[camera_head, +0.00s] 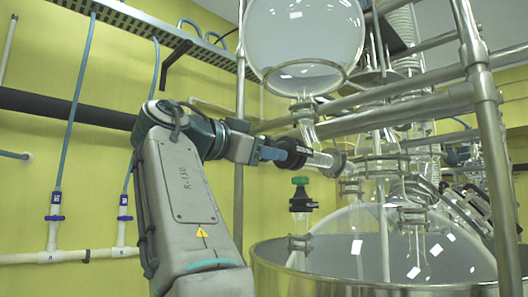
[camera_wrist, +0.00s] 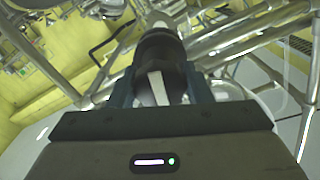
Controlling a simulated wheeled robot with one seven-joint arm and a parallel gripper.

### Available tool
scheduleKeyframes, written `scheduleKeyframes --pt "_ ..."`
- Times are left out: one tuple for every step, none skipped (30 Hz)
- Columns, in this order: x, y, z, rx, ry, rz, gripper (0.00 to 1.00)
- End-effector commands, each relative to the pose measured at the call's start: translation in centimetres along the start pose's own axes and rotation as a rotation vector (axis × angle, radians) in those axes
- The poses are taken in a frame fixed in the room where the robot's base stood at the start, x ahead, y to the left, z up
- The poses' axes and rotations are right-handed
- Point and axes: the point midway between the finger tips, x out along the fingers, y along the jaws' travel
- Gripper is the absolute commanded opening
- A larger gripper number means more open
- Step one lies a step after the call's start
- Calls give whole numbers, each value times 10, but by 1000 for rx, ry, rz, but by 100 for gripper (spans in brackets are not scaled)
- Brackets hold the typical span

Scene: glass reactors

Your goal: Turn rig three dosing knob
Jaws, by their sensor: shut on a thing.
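The dosing knob is a black ribbed cylinder (camera_head: 293,152) on a horizontal glass stem below the round glass vessel. My gripper (camera_head: 272,152) reaches it from the left, with its blue-grey fingers shut on the knob. In the wrist view the black knob (camera_wrist: 162,62) fills the gap between the two fingers of my gripper (camera_wrist: 161,84), and a white pointer mark shows on its near face. The finger contact is partly hidden in the head view. No rig number is readable.
A green-capped valve (camera_head: 300,182) stands just below the knob. A round glass vessel (camera_head: 304,45) hangs above. Steel frame tubes (camera_head: 485,110) and a large reactor bowl (camera_head: 275,255) crowd the right. Blue hoses (camera_head: 83,100) hang on the yellow wall at left.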

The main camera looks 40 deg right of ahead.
Motion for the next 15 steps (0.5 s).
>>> scheduleKeyframes --pt "0 0 2 1 -4 2 22" --pt "0 0 2 2 -4 2 22" --pt "0 0 2 3 -4 2 22" --pt "0 0 2 3 -4 2 22" --pt "0 0 2 3 -4 2 22" --pt "0 0 2 3 -5 2 22" --pt "0 0 2 3 -5 2 22" --pt "0 0 2 2 -5 2 22" --pt "0 0 2 2 -5 2 22" --pt "0 0 2 2 -5 2 22" --pt "0 0 2 2 -5 2 22" --pt "0 0 2 2 -5 2 48" --pt "0 0 2 2 -5 2 56" --pt "0 0 2 2 -4 2 64" --pt "0 0 2 2 -4 2 67"
